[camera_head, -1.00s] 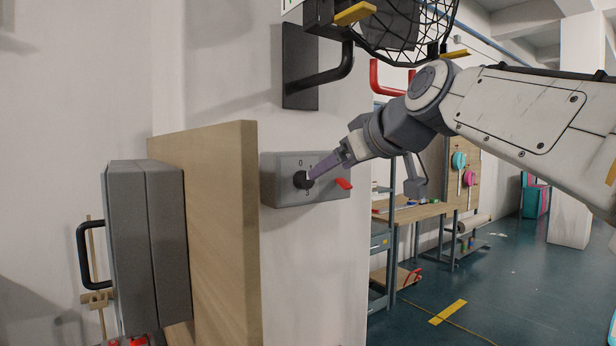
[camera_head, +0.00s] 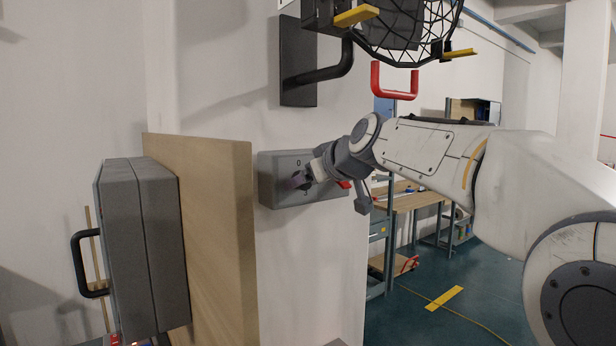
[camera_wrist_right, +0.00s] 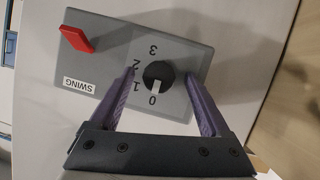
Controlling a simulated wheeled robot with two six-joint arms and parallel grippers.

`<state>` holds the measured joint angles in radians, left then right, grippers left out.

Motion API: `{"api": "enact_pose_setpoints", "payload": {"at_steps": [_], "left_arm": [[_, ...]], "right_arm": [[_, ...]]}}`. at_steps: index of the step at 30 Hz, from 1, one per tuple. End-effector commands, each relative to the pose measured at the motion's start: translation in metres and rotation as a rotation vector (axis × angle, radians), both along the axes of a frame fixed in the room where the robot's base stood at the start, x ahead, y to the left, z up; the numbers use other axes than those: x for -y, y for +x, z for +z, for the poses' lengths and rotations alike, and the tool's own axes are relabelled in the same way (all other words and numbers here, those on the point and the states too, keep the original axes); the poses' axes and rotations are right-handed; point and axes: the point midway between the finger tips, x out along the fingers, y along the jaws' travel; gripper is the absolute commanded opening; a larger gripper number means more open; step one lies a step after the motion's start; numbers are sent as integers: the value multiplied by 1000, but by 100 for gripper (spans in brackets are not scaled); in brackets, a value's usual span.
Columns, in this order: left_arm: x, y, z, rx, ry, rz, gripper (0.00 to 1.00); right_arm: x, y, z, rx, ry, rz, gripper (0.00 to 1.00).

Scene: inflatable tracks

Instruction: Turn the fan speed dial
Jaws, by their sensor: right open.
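The fan speed dial (camera_wrist_right: 158,76) is a round black knob with a pale pointer mark, on a grey control box (camera_head: 268,180) fixed to the wall. In the right wrist view the pointer is towards the 0; the marks 1, 2 and 3 run along one side. My right gripper (camera_wrist_right: 164,80) is open, with one purple finger on each side of the dial and a visible gap at both sides. In the head view my right gripper (camera_head: 302,181) is at the box and partly hides the dial. My left gripper is not in view.
A red lever (camera_wrist_right: 76,39) and a SWING label sit on the same box. A wooden panel (camera_head: 205,230) stands close to the left of the box. The caged fan (camera_head: 410,30) and its black bracket (camera_head: 298,65) are above. A bench (camera_head: 412,202) stands behind at right.

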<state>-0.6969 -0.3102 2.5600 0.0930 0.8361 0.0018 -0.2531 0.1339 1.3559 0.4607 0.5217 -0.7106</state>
Motion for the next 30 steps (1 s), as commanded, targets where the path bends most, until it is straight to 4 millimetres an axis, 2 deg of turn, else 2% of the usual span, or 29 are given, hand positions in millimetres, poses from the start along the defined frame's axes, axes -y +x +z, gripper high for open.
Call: {"api": "enact_pose_setpoints", "payload": {"at_steps": [4, 5, 6, 11, 22, 30], "left_arm": [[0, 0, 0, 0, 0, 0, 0], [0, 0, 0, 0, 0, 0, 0], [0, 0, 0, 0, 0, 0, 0], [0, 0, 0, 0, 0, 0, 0], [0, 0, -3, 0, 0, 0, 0], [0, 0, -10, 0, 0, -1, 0]], "right_arm": [[2, 0, 0, -1, 0, -2, 81], [2, 0, 0, -1, 0, -2, 77], [2, 0, 0, -1, 0, -2, 62], [2, 0, 0, -1, 0, -2, 0], [3, 0, -1, -32, 45, -3, 0], [4, 2, -1, -139, 193, -3, 0]]}}
